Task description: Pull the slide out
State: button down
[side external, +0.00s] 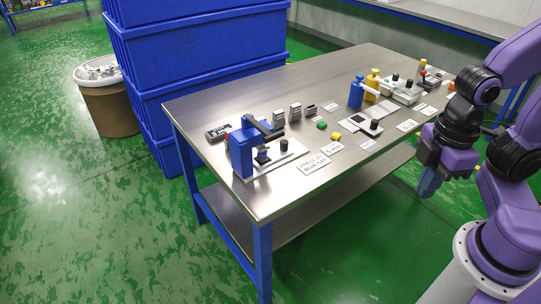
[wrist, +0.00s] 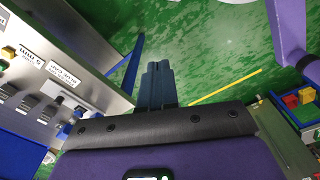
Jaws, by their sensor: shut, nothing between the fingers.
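My gripper (side external: 430,183) hangs with its blue fingers down, beyond the table's right front edge and apart from everything on it. The fingers are together and empty; they show also in the wrist view (wrist: 158,84), above green floor. No part is plainly marked as the slide. A flat white plate (side external: 350,116) with a dark window and a black knob (side external: 374,125) lies mid-table. A blue press (side external: 241,153) stands at the near left end on a white base with another black knob (side external: 284,145). A white unit (side external: 402,94) with black knobs stands farther back.
The steel table (side external: 235,101) also holds a blue bottle (side external: 356,92), a yellow bottle (side external: 373,84), a green block (side external: 322,125), a yellow block (side external: 336,136), grey blocks and label cards. Blue crates (side external: 205,90) and a drum (side external: 109,108) stand behind.

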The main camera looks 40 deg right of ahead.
jog(key=c, duration=1.1)
grip_release()
jog(key=shift+w+a, duration=0.15)
jog(key=shift+w, duration=0.05)
jog(key=shift+o, duration=1.2)
jog(key=w+a+r+m, duration=0.2)
jog(key=w+a+m, duration=0.3)
jog(key=w, duration=0.6)
jog(key=shift+w+a+m, duration=0.25)
jog(key=shift+a+m, duration=0.05)
jog(key=shift+a, duration=0.1)
jog(key=m, duration=1.6)
send_over(284, 141)
notch_tip(284, 141, down, 5)
notch_tip(284, 141, down, 17)
jog(key=shift+s+f, duration=0.1)
grip_shut()
